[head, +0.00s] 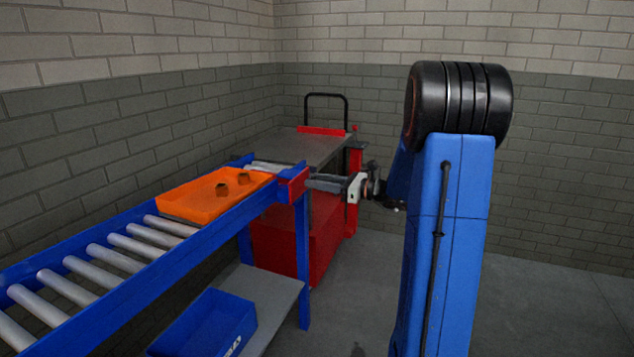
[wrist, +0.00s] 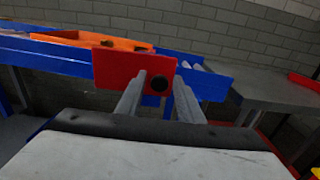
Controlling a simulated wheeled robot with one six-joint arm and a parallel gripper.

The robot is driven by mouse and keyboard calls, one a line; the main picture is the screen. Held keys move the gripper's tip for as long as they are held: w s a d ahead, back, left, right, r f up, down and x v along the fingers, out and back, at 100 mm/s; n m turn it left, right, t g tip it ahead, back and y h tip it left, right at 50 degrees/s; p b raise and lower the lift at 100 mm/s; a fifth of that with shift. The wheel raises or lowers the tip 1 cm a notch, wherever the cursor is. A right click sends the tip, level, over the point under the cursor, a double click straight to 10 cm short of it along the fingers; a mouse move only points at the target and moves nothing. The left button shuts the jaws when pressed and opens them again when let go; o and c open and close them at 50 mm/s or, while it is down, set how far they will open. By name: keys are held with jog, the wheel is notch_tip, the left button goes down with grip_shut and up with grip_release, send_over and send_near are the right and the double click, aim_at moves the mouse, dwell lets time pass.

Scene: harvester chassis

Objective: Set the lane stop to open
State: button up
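A red plate (head: 294,184) stands on the near side rail of the blue roller conveyor, by its far end. It looks like the lane stop's part, but its setting cannot be read. In the wrist view the red plate (wrist: 112,68) is straight ahead, with a dark round knob or hole (wrist: 160,83) near its right edge. My gripper (head: 309,182) points at the plate from the right. In the wrist view my gripper (wrist: 160,80) has its two fingers apart, one on each side of the dark round part. I cannot tell if they touch the plate.
An orange tray (head: 205,204) with two small dark parts sits on the rollers beside the plate. A red cart (head: 325,150) with a grey top stands at the conveyor's end. A blue bin (head: 210,325) sits on the lower shelf. Floor at right is clear.

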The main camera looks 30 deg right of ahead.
jog(key=shift+w+a, duration=0.15)
jog(key=shift+w, duration=0.05)
grip_shut()
jog(key=v, duration=1)
jog(key=shift+s+d, duration=0.25)
grip_release()
jog(key=v, duration=1.7)
jog(key=shift+s, duration=0.2)
